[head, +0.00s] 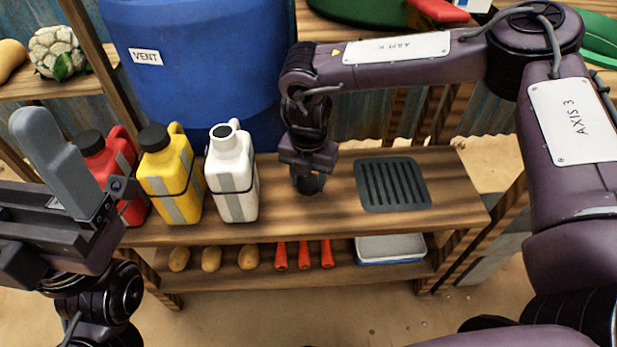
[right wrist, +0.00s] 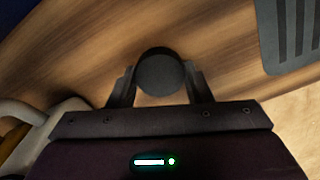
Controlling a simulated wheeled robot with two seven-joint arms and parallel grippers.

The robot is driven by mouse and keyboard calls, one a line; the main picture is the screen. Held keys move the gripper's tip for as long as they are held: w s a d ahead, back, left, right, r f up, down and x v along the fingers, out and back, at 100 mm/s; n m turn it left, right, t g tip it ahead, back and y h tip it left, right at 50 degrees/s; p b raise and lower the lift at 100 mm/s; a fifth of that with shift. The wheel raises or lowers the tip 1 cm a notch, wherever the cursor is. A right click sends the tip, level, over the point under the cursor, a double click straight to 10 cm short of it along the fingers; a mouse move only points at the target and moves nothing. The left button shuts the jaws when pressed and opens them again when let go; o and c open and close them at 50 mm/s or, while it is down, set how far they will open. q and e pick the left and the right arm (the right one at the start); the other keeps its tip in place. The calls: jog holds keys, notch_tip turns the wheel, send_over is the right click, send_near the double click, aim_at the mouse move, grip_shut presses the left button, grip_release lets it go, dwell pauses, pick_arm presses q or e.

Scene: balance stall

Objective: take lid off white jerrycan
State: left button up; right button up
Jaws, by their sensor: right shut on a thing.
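The white jerrycan (head: 232,178) stands upright on the wooden shelf top, its neck open with a dark hole showing. My right gripper (head: 308,176) is to its right, pointing down and shut on a round black lid (right wrist: 160,73). The lid is apart from the jerrycan and low over the bare wood; I cannot tell whether it touches the wood. A pale edge of the jerrycan shows at the lower left of the right wrist view (right wrist: 40,112). My left gripper (head: 55,150) is at the left, near the red jerrycan; its opening is unclear.
A yellow jerrycan (head: 168,180) and a red jerrycan (head: 122,172), both with black lids, stand left of the white one. A dark ribbed mat (head: 393,184) lies to the right. A blue barrel (head: 205,70) stands behind. Potatoes, carrots and a tray (head: 390,248) are on the lower shelf.

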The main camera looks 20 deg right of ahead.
jog(key=shift+f, duration=0.15)
jog(key=o, duration=1.1)
